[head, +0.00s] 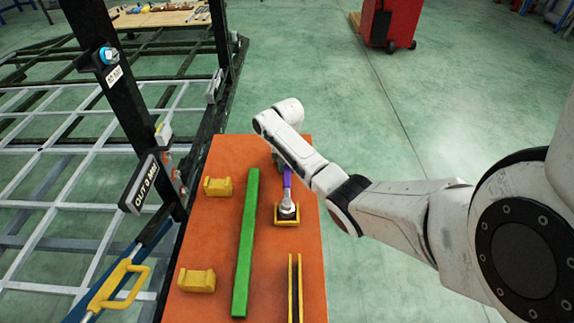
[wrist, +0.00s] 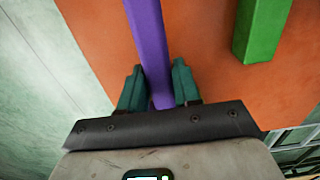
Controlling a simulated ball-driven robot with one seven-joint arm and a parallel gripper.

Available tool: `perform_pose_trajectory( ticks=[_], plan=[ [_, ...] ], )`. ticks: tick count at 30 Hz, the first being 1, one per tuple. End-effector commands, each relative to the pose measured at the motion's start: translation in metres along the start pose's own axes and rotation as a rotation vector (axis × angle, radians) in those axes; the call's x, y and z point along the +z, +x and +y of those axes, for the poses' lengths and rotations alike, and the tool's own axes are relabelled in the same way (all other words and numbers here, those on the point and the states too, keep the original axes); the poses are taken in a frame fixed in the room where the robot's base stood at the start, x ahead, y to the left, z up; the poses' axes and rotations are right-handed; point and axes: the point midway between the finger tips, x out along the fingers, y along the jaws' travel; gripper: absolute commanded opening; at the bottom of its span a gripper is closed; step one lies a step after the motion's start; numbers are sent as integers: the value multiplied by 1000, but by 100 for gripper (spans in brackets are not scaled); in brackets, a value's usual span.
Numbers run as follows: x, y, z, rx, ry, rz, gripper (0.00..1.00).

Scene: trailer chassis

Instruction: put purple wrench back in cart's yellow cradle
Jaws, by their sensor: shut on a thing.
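The purple wrench (head: 287,180) has a purple handle and a silver head. In the head view its silver head is at the yellow cradle (head: 279,221) on the orange cart top; I cannot tell whether it rests fully inside. My gripper (wrist: 158,85) has teal fingers, one on each side of the purple handle (wrist: 149,40), and is shut on it. In the head view my arm mostly hides the gripper. The wrench head is out of the wrist view.
The orange cart (head: 222,256) carries a long green bar (head: 246,240), two yellow blocks (head: 218,187) (head: 196,280) and a yellow slotted holder (head: 295,290). A trailer frame (head: 60,205) stands close on the left. A red cabinet (head: 391,20) stands far back. Floor on the right is clear.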

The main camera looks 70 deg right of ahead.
Motion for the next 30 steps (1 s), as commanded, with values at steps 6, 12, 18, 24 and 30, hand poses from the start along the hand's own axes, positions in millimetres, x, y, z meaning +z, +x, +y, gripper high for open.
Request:
perform_pose_trajectory(
  ticks=[6, 12, 18, 24, 30],
  plan=[
    [-1, -1, 0, 0, 0, 2, 44],
    [0, 0, 0, 0, 0, 0, 62],
    [1, 2, 0, 1, 1, -3, 66],
    [0, 1, 0, 0, 1, -2, 85],
    [0, 0, 0, 0, 0, -1, 87]
  ],
)
